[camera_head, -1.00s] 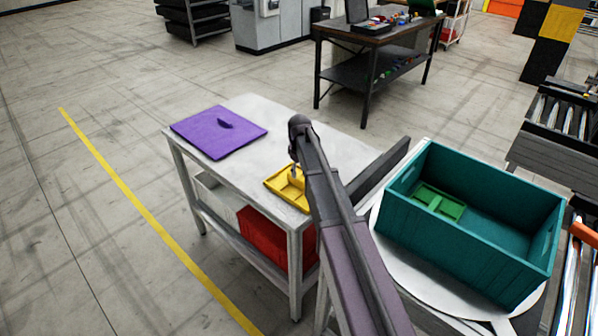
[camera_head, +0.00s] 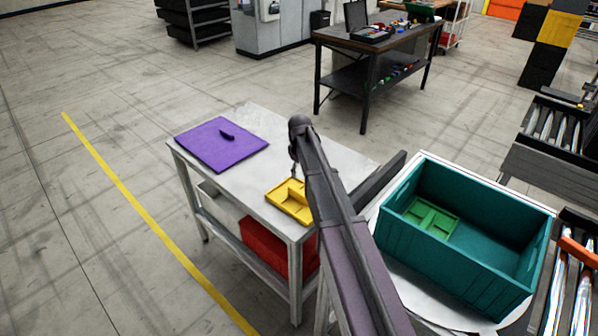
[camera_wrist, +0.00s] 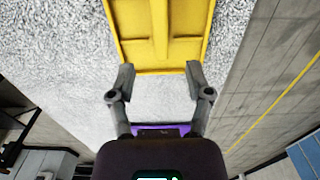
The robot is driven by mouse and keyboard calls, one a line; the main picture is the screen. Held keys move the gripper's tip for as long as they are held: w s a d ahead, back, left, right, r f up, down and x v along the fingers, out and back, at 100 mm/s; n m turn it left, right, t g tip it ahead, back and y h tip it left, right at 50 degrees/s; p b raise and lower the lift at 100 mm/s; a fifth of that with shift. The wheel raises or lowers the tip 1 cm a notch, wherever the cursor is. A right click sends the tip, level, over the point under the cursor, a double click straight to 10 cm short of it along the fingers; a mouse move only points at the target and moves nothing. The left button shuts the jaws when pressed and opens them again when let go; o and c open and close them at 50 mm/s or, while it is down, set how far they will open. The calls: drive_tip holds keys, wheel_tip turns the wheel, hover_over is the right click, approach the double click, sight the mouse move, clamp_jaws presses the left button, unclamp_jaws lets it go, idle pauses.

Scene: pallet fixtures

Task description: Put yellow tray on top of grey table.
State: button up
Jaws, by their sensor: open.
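The yellow tray (camera_head: 288,201) lies flat on the grey table (camera_head: 262,118) near its front edge, partly hidden behind my arm in the head view. In the wrist view the yellow tray (camera_wrist: 160,45) fills the upper middle, on the speckled grey tabletop (camera_wrist: 70,60). My gripper (camera_wrist: 160,80) is open and empty, its two fingers spread near the tray's near edge. I cannot tell whether the fingers touch the tray. In the head view the gripper is mostly hidden behind my arm.
A purple lid-like panel (camera_head: 222,145) with a handle lies at the table's far left. A red bin (camera_head: 272,250) is on the lower shelf. A teal crate (camera_head: 460,270) holding a green tray (camera_head: 431,218) stands at right. Bare tabletop lies between panel and yellow tray.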

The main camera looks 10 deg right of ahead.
idle(0.7)
drive_tip(key=s+a+m, duration=0.1)
drive_tip(key=s+m, duration=0.6)
drive_tip(key=s, duration=2)
drive_tip(key=shift+s, duration=0.35)
